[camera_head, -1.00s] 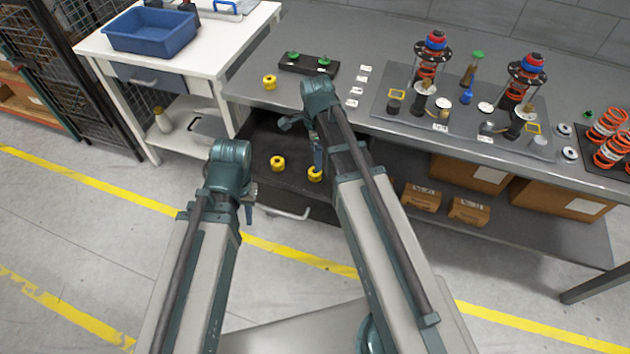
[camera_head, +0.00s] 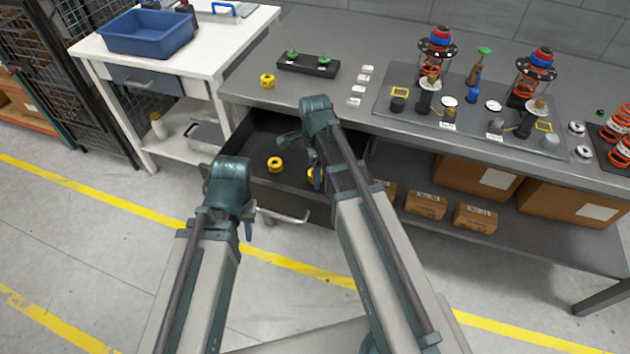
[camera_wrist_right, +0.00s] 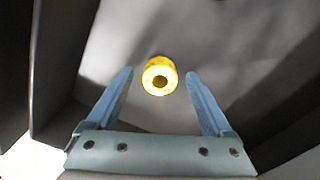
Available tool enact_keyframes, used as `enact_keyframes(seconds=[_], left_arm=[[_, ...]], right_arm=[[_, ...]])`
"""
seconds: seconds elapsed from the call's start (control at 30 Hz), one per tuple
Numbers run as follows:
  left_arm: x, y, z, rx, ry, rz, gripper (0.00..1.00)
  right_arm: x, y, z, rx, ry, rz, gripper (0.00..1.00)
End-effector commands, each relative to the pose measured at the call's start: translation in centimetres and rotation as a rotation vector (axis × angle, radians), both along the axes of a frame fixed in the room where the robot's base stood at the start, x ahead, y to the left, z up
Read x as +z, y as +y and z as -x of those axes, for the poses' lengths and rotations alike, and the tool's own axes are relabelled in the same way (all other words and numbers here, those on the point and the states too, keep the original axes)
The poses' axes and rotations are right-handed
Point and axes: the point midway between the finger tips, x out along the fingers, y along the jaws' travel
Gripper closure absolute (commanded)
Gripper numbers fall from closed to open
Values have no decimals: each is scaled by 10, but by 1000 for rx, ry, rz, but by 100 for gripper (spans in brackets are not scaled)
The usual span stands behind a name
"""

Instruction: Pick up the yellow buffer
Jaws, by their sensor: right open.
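A yellow ring-shaped buffer (camera_wrist_right: 160,77) lies on the drawer floor in the right wrist view, its hole facing the camera. My right gripper (camera_wrist_right: 159,72) is open, with the buffer between its blue fingertips and a gap on both sides. In the head view this buffer (camera_head: 310,174) is partly hidden by my right gripper (camera_head: 317,178), which reaches down into the drawer. A second yellow buffer (camera_head: 275,164) lies in the drawer to the left. A third yellow buffer (camera_head: 267,81) stands on the grey table. My left gripper (camera_head: 248,229) hangs in front of the drawer, its fingers barely visible.
The open dark drawer (camera_head: 262,192) has walls around the right gripper. Its handle (camera_head: 284,216) is at the front. The grey table (camera_head: 420,130) above holds a black block (camera_head: 308,65) and spring assemblies (camera_head: 437,50). A white table with a blue bin (camera_head: 148,33) stands left.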

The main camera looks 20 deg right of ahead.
Motion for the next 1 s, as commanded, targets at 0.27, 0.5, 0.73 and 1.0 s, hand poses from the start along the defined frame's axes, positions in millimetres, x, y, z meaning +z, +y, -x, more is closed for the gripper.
enact_keyframes(seconds=[0.27,0.5,0.73,1.0], left_arm=[[1,0,0,0,0,0,70],[1,0,0,0,0,0,70],[1,0,0,0,0,0,70],[4,0,0,0,0,0,70]], right_arm=[[1,0,0,0,0,0,33],[1,0,0,0,0,0,76],[1,0,0,0,0,0,100],[4,0,0,0,0,0,100]])
